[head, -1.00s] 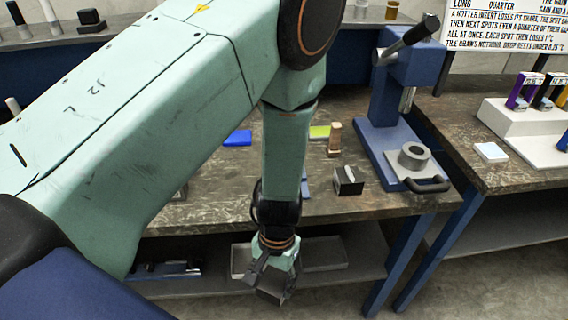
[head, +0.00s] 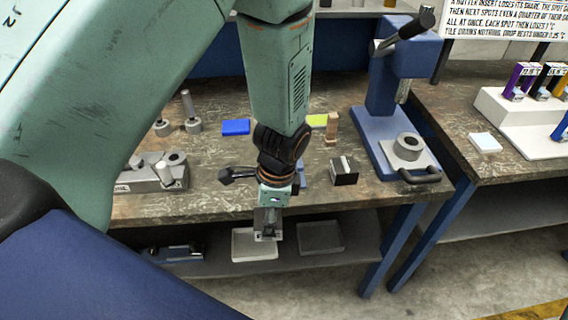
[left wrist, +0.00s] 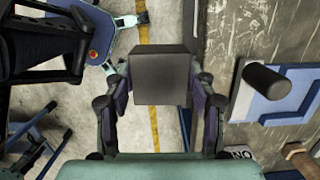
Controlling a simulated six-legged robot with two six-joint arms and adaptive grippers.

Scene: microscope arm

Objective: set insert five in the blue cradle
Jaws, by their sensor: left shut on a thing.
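My left gripper (head: 268,228) hangs in front of the bench's front edge, fingers down. In the left wrist view its fingers (left wrist: 160,95) are shut on a dark grey block (left wrist: 160,75); I cannot read a number on it. A flat blue piece (head: 236,127) lies on the bench behind, apart from the gripper. Another small blue piece (head: 302,174) shows beside my wrist, mostly hidden. I cannot tell which blue piece is the cradle. My right gripper is in neither view.
A black-and-silver block (head: 344,171), a copper-coloured block (head: 332,128) and a yellow-green piece (head: 317,120) stand near my wrist. A blue press (head: 374,125) stands right of them. A grey fixture (head: 150,174) is at left. Trays (head: 254,246) lie on the lower shelf.

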